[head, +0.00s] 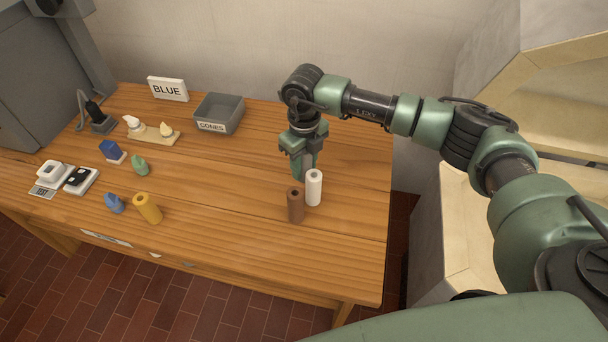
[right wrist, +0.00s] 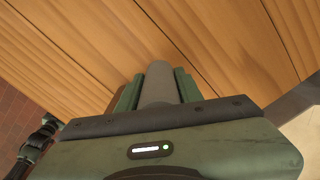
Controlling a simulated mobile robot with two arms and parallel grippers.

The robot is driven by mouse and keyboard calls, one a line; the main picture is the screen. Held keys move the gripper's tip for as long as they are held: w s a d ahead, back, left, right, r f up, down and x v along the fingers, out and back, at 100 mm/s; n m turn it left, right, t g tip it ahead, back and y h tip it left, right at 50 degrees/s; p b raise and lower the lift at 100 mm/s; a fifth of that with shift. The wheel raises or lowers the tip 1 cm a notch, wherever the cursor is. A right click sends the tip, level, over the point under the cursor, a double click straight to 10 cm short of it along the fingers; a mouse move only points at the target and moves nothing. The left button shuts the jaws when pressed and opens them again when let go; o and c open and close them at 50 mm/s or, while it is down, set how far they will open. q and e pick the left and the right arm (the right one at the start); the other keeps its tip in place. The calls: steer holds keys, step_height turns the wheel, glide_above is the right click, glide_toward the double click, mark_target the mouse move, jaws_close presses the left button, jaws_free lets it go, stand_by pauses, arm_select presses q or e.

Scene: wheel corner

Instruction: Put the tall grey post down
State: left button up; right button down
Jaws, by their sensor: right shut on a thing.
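The grey post (right wrist: 159,82) stands out between the fingers of my right gripper (right wrist: 157,92) in the right wrist view. My right gripper is shut on it, with a green finger on each side. In the head view my right gripper (head: 302,164) points down over the right part of the wooden table (head: 240,195), just behind a brown post and a white post. It hides most of the grey post there. I cannot tell whether the post's lower end touches the table. My left gripper is not in view.
The brown post (head: 295,206) and white post (head: 314,188) stand close in front of my right gripper. A grey bin (head: 232,116) labelled CONES and a BLUE sign (head: 168,89) are behind left. The table's middle is clear.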

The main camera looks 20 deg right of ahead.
step_height(320, 180, down, 4)
steer(key=shift+f, duration=0.45)
steer(key=shift+f, duration=0.1)
steer(key=c, duration=0.9)
jaws_free()
steer(key=shift+c, duration=0.2)
steer(key=shift+r, duration=0.35)
step_height(320, 180, up, 12)
steer(key=b, duration=0.1)
steer(key=shift+f, duration=0.2)
